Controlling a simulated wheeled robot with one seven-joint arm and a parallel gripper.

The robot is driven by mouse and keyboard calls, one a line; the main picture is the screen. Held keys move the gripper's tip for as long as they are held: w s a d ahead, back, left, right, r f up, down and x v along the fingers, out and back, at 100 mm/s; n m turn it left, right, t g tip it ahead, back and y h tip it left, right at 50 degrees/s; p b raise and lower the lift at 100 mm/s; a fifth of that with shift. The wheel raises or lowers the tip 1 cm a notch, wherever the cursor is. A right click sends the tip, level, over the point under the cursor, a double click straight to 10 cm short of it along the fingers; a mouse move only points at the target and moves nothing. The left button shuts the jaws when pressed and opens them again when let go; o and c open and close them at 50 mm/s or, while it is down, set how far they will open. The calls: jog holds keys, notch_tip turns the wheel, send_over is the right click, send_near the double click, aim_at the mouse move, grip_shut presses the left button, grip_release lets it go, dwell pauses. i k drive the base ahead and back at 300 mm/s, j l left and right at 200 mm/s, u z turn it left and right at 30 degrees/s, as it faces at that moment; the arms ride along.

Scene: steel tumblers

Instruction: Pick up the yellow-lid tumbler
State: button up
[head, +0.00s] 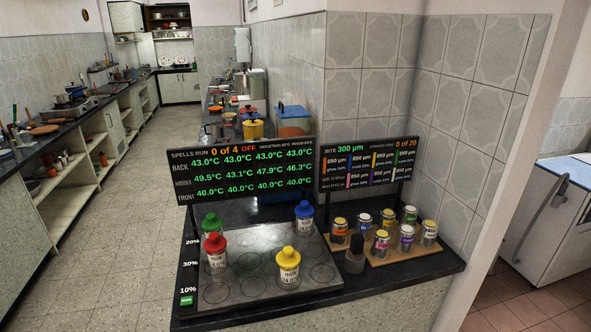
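A steel tumbler with a yellow lid (288,268) and a white label stands upright near the front of a grey plate (240,290) marked with rings. On the same plate stand similar tumblers with a red lid (215,250), a green lid (212,224) and a blue lid (304,218). The yellow-lid one stands apart from the others, and nothing covers it. My gripper is not in view.
Several small jars with coloured labels stand on a wooden board (427,253) at right. Two display panels (243,172) (367,163) rise behind. A tiled wall (450,120) bounds the right. Floor (125,235) is clear at left.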

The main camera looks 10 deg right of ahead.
aim_at(288, 260)
jog(key=i+u, duration=0.2)
jog(key=u, duration=0.2)
jog(key=i+u, duration=0.15)
jog(key=u, duration=0.2)
jog(key=i+l+u, duration=0.15)
jog(key=u, duration=0.25)
